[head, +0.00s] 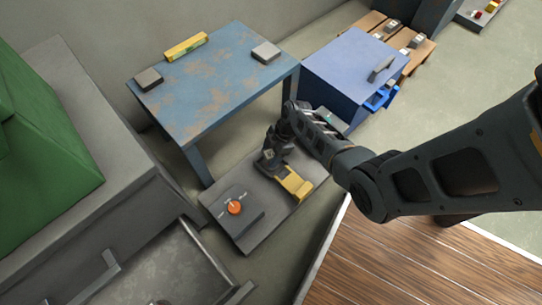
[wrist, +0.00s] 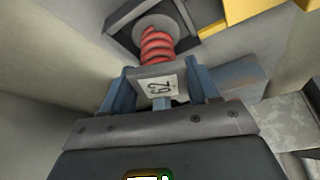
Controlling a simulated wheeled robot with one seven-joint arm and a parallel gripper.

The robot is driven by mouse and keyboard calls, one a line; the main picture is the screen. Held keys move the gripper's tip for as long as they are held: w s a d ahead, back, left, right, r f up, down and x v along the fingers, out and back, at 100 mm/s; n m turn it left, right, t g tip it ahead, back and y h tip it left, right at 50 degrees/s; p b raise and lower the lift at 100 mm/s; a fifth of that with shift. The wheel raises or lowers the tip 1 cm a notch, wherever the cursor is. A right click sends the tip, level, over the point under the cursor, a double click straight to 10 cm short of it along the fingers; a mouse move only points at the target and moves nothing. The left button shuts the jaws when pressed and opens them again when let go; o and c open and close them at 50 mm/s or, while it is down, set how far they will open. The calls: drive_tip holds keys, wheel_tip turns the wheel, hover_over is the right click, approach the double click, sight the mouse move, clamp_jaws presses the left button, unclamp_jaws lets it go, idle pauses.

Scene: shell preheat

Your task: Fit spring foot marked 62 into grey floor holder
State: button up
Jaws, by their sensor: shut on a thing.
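The spring foot marked 62 (wrist: 157,84) has a grey plate with a white label, a red coil spring and a round grey pad at its far end. In the wrist view my gripper (wrist: 161,88) is shut on the plate between its blue fingers. The label appears turned around. The pad overlaps a dark square frame, which looks like the grey floor holder (wrist: 122,24). I cannot tell whether the pad is inside the frame or above it. In the head view my gripper (head: 272,157) points down over a low grey platform; the foot is hard to make out there.

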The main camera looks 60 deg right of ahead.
drive_tip(key=shift+f, duration=0.1)
drive_tip(key=shift+f, duration=0.35)
drive_tip(key=o, duration=1.3)
drive_tip(key=shift+r, duration=0.1)
